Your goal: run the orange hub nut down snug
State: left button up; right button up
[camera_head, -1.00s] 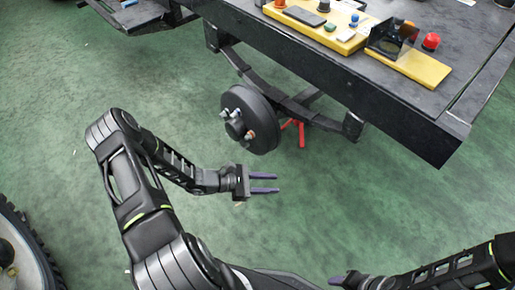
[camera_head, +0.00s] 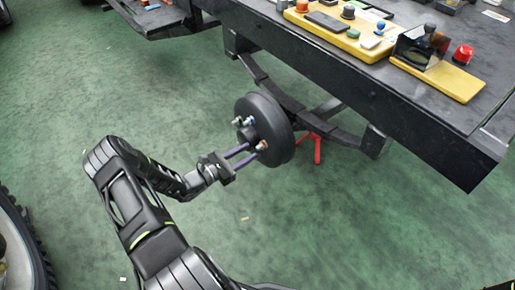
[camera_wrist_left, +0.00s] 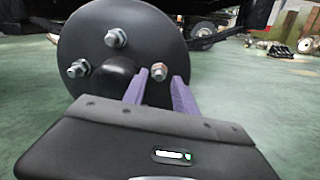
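The dark round hub (camera_head: 272,122) hangs under the black chassis frame, its face toward my left arm. Several nuts sit on its studs. The orange-tinted nut (camera_head: 262,145) is at the lower right of the hub face. In the left wrist view the nut at right (camera_wrist_left: 159,71) appears between the fingertips. My left gripper (camera_head: 248,153) is open, its two purple fingers pointing at this nut from either side. Gripper fingers also show in the left wrist view (camera_wrist_left: 160,76). I cannot tell whether they touch the nut. My right gripper is out of view.
The black chassis deck (camera_head: 345,75) overhangs the hub, with yellow trays (camera_head: 440,78) of parts on top. A red stand (camera_head: 317,148) is on the floor behind the hub. A tyre (camera_head: 22,235) stands at lower left.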

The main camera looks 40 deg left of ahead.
aim_at(261, 145)
pick_arm(q)
jog(key=b+x, duration=0.1)
jog(key=x, duration=0.4)
grip_shut()
dwell(0.4)
